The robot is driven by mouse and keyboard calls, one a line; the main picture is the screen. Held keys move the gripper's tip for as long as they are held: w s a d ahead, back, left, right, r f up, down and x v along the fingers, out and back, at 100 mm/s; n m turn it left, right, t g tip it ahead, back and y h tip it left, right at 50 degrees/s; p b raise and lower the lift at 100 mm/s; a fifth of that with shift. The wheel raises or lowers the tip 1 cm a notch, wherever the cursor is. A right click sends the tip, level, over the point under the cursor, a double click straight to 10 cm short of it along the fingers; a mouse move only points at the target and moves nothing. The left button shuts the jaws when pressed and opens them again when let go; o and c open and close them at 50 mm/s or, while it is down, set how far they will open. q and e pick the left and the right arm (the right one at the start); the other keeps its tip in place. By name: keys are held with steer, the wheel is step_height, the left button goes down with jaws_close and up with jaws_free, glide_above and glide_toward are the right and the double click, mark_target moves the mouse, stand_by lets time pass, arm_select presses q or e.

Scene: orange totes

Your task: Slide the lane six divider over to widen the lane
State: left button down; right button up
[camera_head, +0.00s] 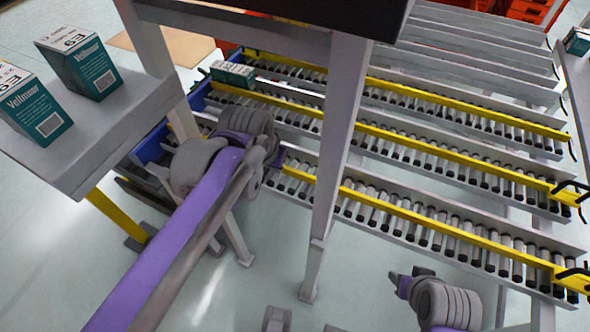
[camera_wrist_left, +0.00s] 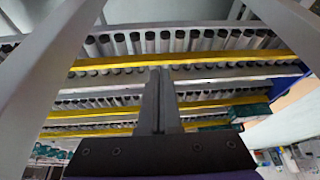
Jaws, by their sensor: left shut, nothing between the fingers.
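Yellow lane dividers run along the roller rack; the front one (camera_head: 430,220), the middle one (camera_head: 420,141) and the back one (camera_head: 430,91) show in the head view. No lane number is readable, so I cannot tell which is lane six. My left arm reaches to the rack's left part, beside the front divider's left end; its fingers are hidden there by my wrist. In the left wrist view my left gripper (camera_wrist_left: 158,70) is shut and empty, its tips at the lower edge of the nearest yellow divider (camera_wrist_left: 215,56). I cannot tell whether they touch.
A grey upright post (camera_head: 335,150) stands just right of my left wrist. A grey shelf (camera_head: 110,130) with two teal-white boxes (camera_head: 80,65) (camera_head: 35,110) is at left. A teal box (camera_head: 233,73) lies on the rear lane. Black handles (camera_head: 570,190) stick out at the right.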

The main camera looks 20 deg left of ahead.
arm_select(q)
steer(key=w+d+f+m+b, duration=0.1)
steer(key=w+d+b, duration=0.1)
steer(key=w, duration=0.8)
steer(key=shift+w+f+g+b, duration=0.3)
steer(key=shift+w+b, duration=0.1)
steer(key=shift+b, duration=0.3)
arm_select(e)
step_height(320, 180, down, 5)
steer(key=shift+s+r, duration=0.1)
steer(key=shift+s, duration=0.05)
arm_select(q)
steer(key=b+x, duration=0.1)
steer(key=x, duration=0.8)
steer(key=shift+d+f+b, duration=0.2)
steer(key=shift+f+b, duration=0.1)
steer(key=shift+b, duration=0.1)
steer(key=shift+s+f, duration=0.2)
steer(key=shift+f, duration=0.05)
steer(key=shift+s+a+r, duration=0.1)
steer(key=shift+s+a, duration=0.1)
steer(key=shift+s, duration=0.65)
steer(key=shift+s+a, duration=0.2)
steer(key=shift+s, duration=0.6)
arm_select(e)
step_height(320, 180, down, 2)
steer(key=shift+f, duration=0.1)
